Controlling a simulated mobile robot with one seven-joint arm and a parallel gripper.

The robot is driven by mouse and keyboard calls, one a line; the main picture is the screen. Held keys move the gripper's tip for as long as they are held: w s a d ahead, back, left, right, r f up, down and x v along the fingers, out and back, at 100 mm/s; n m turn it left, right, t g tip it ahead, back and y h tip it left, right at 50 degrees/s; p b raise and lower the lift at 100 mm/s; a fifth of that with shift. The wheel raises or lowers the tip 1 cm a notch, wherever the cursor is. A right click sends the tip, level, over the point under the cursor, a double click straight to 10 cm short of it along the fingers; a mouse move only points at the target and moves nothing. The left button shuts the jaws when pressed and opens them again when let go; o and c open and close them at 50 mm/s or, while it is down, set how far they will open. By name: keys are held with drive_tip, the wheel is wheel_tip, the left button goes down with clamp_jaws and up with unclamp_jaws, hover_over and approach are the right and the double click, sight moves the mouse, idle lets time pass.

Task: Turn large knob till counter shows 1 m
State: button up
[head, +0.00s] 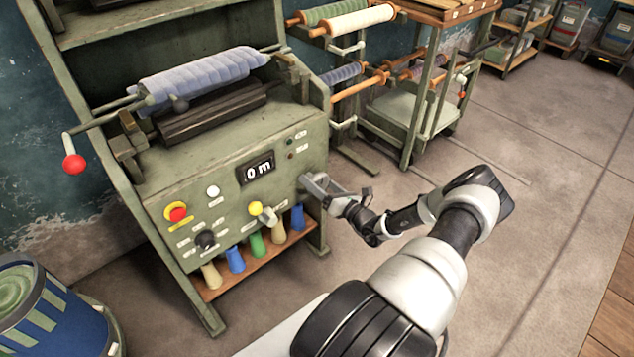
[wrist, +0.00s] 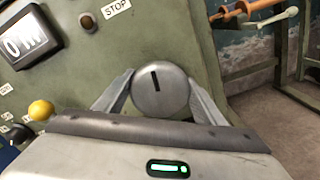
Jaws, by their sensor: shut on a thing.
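The large knob (wrist: 161,92) is a round grey knob with a dark slot mark on the machine's green front panel, seen in the wrist view. The mark stands close to upright, tilted slightly. My gripper (wrist: 160,98) is shut on the knob, one finger on each side. In the head view my gripper (head: 314,186) is at the right side of the panel and mostly hides the knob. The counter (head: 256,168) reads 0 m in the head view. Part of the counter (wrist: 30,37) also shows in the wrist view.
Several coloured cones stand on the shelf below. A blue drum (head: 60,318) is at lower left. The floor to the right is clear.

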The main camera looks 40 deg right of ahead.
drive_tip(key=m, duration=0.5)
drive_tip(key=shift+m, duration=0.3)
drive_tip(key=shift+f+m+b, duration=0.1)
drive_tip(key=shift+m+b, duration=0.4)
drive_tip(key=shift+m, duration=1.8)
drive_tip(key=shift+d, duration=0.1)
drive_tip(key=o, duration=1.1)
drive_tip(key=shift+c, duration=0.2)
drive_tip(key=shift+s, duration=0.1)
drive_tip(key=s+d+p, duration=0.1)
drive_tip(key=s+p, duration=0.2)
drive_tip(key=s, duration=1.4)
drive_tip(key=shift+d, duration=0.15)
drive_tip(key=shift+s, duration=0.1)
